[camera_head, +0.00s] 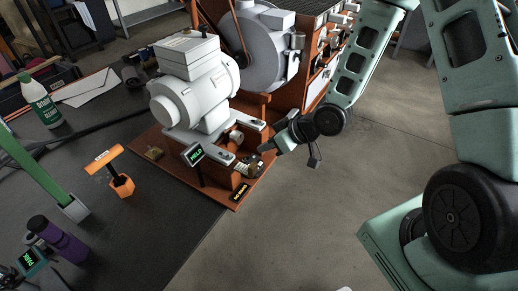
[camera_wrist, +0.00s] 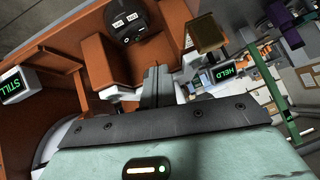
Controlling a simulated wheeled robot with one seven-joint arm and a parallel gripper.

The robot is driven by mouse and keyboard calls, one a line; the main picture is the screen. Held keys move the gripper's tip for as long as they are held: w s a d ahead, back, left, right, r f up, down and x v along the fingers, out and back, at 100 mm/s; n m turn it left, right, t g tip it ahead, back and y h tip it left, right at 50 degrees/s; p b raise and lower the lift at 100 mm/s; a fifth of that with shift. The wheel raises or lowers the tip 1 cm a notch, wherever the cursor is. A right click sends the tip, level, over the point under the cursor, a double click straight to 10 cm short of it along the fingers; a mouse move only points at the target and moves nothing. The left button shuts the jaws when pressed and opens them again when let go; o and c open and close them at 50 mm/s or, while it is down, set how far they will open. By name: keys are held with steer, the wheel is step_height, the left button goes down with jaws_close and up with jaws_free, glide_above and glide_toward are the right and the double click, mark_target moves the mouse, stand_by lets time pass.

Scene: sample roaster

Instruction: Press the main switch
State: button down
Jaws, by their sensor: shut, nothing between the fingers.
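The sample roaster (camera_head: 195,90) is a white machine on an orange-brown base at the table's edge. I cannot tell surely which part is the main switch. A round dark panel with two small white labels (camera_wrist: 130,20) shows ahead of the fingers in the wrist view. A dark round fitting (camera_head: 250,166) sits at the base's front corner in the head view. My gripper (camera_head: 266,149) is shut and empty, just above and beside that corner. In the wrist view, its fingers (camera_wrist: 156,82) are together over the orange-brown base, apart from the labelled panel.
A display reading HELD (camera_head: 194,154) stands near the gripper, and one reading STILL (camera_wrist: 15,85) shows in the wrist view. A larger roaster (camera_head: 262,50) stands behind.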

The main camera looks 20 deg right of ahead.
steer(key=shift+s+d+r, duration=0.3)
steer(key=shift+s+r, duration=0.3)
steer(key=shift+s+d+r, duration=0.25)
steer(key=shift+s+r, duration=0.3)
steer(key=shift+r, duration=0.05)
steer(key=s+a+r+g+h+p, duration=0.1)
steer(key=s+a+r+g+h, duration=0.2)
steer(key=s+r, duration=0.5)
steer(key=s+a+r+n+g+h+p, duration=0.1)
steer(key=s+a+r+g+h, duration=0.2)
steer(key=s+a+r, duration=0.3)
steer(key=s+r, duration=0.3)
steer(key=s, duration=0.4)
steer(key=shift+s+a+r, duration=0.2)
steer(key=shift+s, duration=0.2)
